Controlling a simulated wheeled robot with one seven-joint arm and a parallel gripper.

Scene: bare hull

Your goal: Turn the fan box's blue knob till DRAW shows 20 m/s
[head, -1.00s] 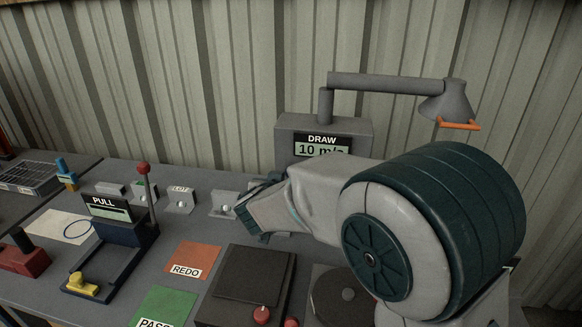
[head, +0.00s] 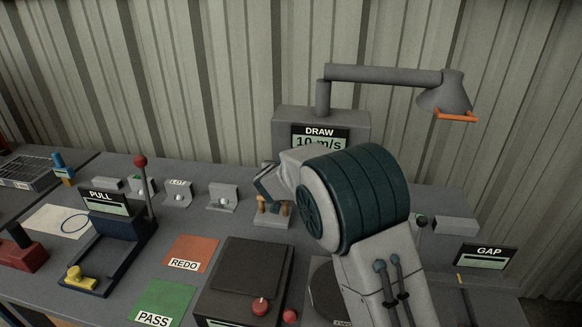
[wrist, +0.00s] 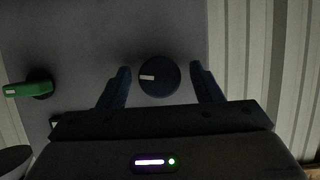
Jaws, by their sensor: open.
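The grey fan box (head: 284,127) stands at the back of the bench against the wall, with its hood arm on top. Its DRAW display (head: 319,138) reads 10 m/s, its lower part covered by my arm. In the wrist view the dark blue knob (wrist: 159,77) has a white pointer mark aimed left. My gripper (wrist: 160,82) is open, with one finger on each side of the knob and visible gaps to it. In the head view my arm hides the knob and most of the box front.
A green lever knob (wrist: 28,88) sits left of the blue knob on the box face. A small stand with wooden pegs (head: 272,216) is just below my gripper. The PULL gauge with its red-tipped lever (head: 140,162) is left; the GAP display (head: 485,256) is right.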

